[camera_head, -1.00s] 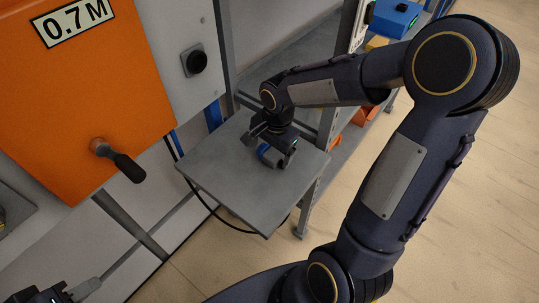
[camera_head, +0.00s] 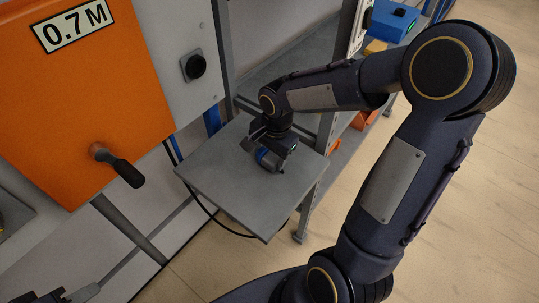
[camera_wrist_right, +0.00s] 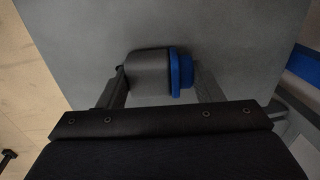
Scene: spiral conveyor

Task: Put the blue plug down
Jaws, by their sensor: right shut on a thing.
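The blue plug (camera_head: 267,159) has a blue flange and a dark grey body. It is at the small grey table (camera_head: 225,195), over the far part of its top. In the right wrist view the plug (camera_wrist_right: 150,72) lies sideways between the two fingers. My right gripper (camera_head: 268,146) is shut on it, one finger at the grey end and one at the blue end. I cannot tell whether the plug touches the tabletop. My left gripper (camera_head: 45,297) shows only as a dark piece at the bottom left edge; its fingers are not clear.
An orange panel (camera_head: 85,110) with a black-handled lever (camera_head: 118,166) stands at the left. A black knob (camera_head: 194,66) is on the grey cabinet. A metal shelf with a blue box (camera_head: 394,20) stands behind the table. The table's near part is bare.

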